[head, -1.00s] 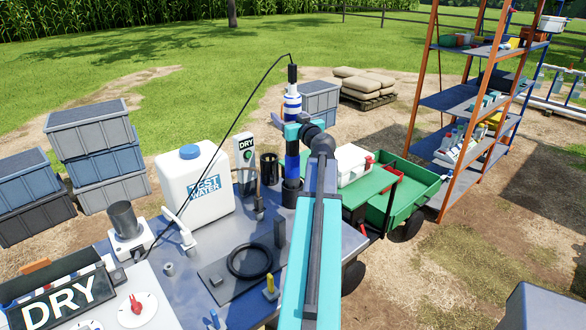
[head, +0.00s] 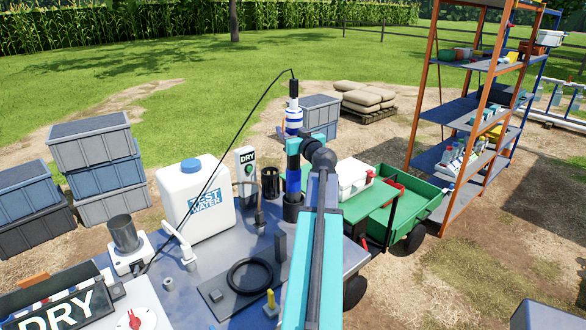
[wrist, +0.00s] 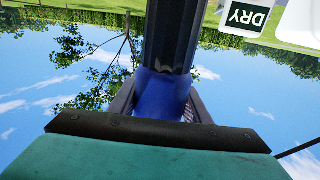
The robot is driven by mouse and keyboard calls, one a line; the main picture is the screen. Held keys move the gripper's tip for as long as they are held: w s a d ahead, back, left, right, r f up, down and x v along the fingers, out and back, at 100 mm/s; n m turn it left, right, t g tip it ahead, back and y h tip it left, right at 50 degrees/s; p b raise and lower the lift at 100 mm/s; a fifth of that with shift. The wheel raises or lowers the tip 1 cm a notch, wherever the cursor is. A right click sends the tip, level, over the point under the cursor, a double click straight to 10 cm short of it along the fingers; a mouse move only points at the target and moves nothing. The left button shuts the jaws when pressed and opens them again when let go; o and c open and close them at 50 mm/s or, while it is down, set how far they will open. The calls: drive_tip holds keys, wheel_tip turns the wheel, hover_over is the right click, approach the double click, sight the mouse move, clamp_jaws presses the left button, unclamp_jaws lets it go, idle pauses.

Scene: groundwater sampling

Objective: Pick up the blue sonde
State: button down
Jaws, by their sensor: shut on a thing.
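The blue sonde (head: 293,181) stands upright at the back of the blue table in the head view. It has blue and white bands and a black top with a black cable looping left. My teal gripper (head: 297,144) is around its middle. In the wrist view, which is upside down, my gripper is shut on the sonde's blue section (wrist: 162,95); a black cylindrical part (wrist: 172,35) continues from it. At the sonde's lower end in the head view is a wider black cylinder (head: 292,208); I cannot tell whether it is a holder or part of the sonde.
A white test water jug (head: 190,200), a DRY sign post (head: 246,170) and an open black cup (head: 270,183) stand left of the sonde. A coiled black ring (head: 250,275) lies in front. A green cart (head: 415,215) and an orange-framed shelf (head: 470,130) are right.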

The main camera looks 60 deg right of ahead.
drive_tip(key=shift+r, duration=0.2)
wheel_tip(320, 180, up, 18)
drive_tip(key=b, duration=0.3)
idle(0.8)
drive_tip(key=shift+f, duration=0.1)
idle(0.7)
